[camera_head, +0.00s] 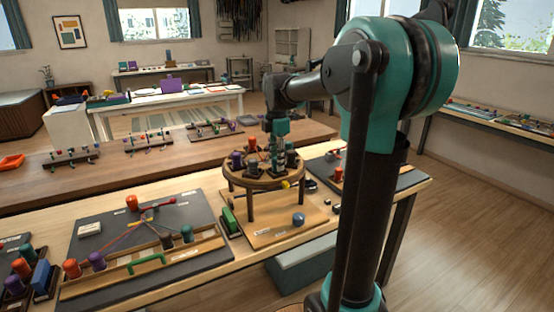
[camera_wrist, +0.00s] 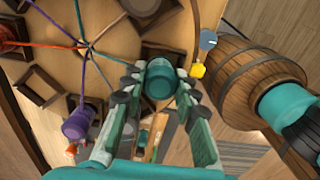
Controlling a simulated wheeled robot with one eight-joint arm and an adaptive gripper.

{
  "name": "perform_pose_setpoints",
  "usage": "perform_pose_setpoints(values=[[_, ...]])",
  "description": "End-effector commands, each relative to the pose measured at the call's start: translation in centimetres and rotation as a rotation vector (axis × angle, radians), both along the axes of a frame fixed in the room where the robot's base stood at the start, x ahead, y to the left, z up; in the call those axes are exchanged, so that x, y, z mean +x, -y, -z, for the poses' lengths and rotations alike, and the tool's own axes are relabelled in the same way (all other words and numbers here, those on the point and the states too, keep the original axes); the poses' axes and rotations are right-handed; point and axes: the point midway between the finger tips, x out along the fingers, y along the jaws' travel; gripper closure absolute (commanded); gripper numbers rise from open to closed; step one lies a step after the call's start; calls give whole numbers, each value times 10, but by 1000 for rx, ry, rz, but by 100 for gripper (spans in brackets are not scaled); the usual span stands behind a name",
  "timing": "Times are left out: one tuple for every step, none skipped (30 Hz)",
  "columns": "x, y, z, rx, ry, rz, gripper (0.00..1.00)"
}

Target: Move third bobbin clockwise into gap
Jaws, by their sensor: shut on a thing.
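The round wooden braiding stand (camera_head: 262,184) stands on the near bench, with bobbins around its top. My gripper (camera_head: 277,166) is low over the right part of that top. In the wrist view my gripper (camera_wrist: 160,92) has its fingers on either side of a teal bobbin (camera_wrist: 160,80) and is shut on it. A purple bobbin (camera_wrist: 80,122) lies to the left at the disc's rim. Orange, teal and purple cords meet at the disc's centre (camera_wrist: 85,47). An orange bobbin (camera_head: 249,142) and a purple bobbin (camera_head: 237,158) show at the stand's back left.
Dark square holders (camera_wrist: 40,90) sit around the disc. A yellow knob (camera_wrist: 197,70) is at the rim, right of my gripper. A blue-grey piece (camera_head: 298,219) stands on the base board. A dark mat with a flat braiding set (camera_head: 190,205) lies to the left.

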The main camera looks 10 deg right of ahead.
Motion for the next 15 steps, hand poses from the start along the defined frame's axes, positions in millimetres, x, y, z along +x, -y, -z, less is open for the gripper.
perform_pose_setpoints(values=[[0,0,1,0,0,0,100],[0,0,1,0,0,0,100],[0,0,2,0,0,0,100],[0,0,3,0,0,0,100],[0,0,3,0,0,0,100],[0,0,3,0,0,0,100],[0,0,3,0,0,0,100],[0,0,3,0,0,0,100],[0,0,3,0,0,0,100],[0,0,3,0,0,0,100],[0,0,3,0,0,0,100],[0,0,3,0,0,0,100],[0,0,3,0,0,0,100],[0,0,3,0,0,0,70],[0,0,3,0,0,0,65]])
